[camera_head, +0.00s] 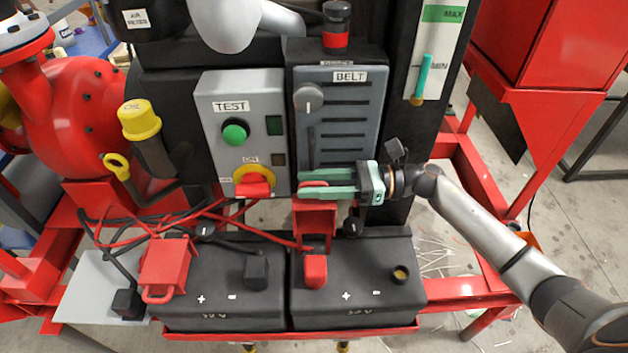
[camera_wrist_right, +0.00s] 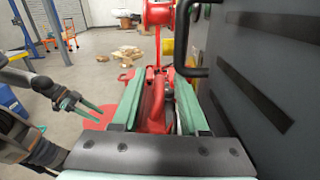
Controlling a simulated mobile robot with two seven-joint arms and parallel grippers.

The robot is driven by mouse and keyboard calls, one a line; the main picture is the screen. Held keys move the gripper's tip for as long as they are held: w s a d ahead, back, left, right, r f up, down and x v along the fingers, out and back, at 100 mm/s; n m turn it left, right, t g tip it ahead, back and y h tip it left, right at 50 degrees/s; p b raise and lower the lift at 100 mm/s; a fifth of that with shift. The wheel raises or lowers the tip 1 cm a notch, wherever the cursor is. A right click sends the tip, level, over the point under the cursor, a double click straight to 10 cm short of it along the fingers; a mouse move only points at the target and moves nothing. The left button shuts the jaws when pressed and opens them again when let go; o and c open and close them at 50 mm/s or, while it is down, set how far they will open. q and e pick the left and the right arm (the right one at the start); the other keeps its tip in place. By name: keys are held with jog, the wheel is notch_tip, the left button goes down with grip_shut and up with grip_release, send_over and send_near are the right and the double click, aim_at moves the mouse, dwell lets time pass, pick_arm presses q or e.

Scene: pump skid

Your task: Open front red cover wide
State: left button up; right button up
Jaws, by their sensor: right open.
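One red cover (camera_head: 315,218) stands raised at the back of the right black battery (camera_head: 360,275), above a red terminal cap (camera_head: 315,271). Another red cover (camera_head: 168,264) with a loop handle sits down over the left battery (camera_head: 225,290). My right gripper (camera_head: 312,184) is open at the top edge of the raised cover, with its fingers pointing left. A bit of red shows between the fingers; I cannot tell whether they touch it. In the right wrist view, red parts show between the open fingers (camera_wrist_right: 160,112). My left gripper (camera_wrist_right: 88,112) appears at the left there; its opening is unclear.
The grey TEST box (camera_head: 240,135) with a green button and red knob, and the BELT panel (camera_head: 340,125), stand close behind the right gripper. Red cables (camera_head: 195,212) run across the left battery. Red frame rails (camera_head: 480,200) lie to the right.

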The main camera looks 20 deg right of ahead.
grip_shut()
dwell(1.4)
